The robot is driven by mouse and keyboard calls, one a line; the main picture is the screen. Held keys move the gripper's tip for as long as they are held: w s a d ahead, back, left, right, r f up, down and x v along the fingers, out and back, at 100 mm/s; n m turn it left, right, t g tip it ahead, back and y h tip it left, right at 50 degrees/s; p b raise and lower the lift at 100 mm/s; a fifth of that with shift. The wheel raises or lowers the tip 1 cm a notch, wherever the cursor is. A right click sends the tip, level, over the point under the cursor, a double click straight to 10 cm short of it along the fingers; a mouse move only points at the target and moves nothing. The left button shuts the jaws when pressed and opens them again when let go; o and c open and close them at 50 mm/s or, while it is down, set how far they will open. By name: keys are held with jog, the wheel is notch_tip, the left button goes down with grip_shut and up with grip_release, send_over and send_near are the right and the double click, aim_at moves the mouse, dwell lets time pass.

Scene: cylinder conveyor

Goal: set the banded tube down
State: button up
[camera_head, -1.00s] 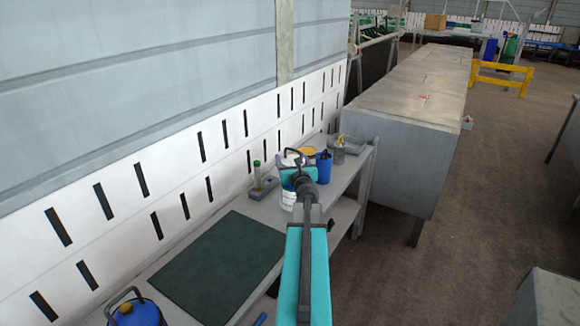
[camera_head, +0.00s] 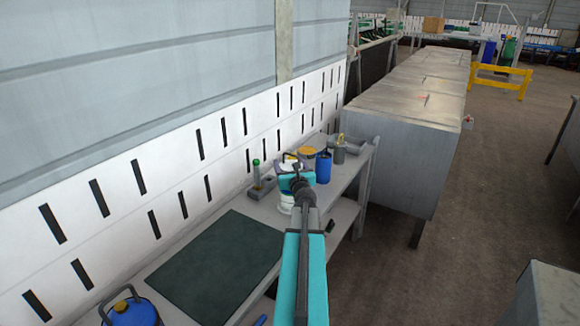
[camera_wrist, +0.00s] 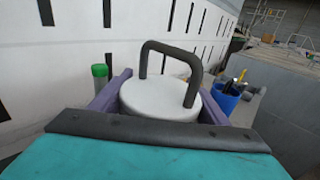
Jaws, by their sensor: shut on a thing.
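My gripper (camera_head: 293,178) is over the far part of the bench, its purple fingers (camera_wrist: 165,92) on both sides of a white round-topped container with a dark loop handle. The container's lid (camera_wrist: 150,97) fills the middle of the wrist view. Its white lower body shows below my gripper in the head view (camera_head: 286,206). My gripper hides most of its side, so I cannot see bands on it or tell whether its base touches the bench. A green-capped tube (camera_head: 256,171) stands upright in a grey block to the left; its cap shows in the wrist view (camera_wrist: 99,70).
A blue cup (camera_head: 323,168) stands close on the right, with a grey handled jar (camera_head: 339,152) and a yellow-topped item (camera_head: 307,151) behind. A dark green mat (camera_head: 215,268) lies bare on the nearer bench. A blue handled container (camera_head: 130,314) stands at lower left.

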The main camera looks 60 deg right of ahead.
jog(key=shift+f, duration=0.1)
jog(key=o, duration=1.8)
jog(key=shift+r, duration=0.25)
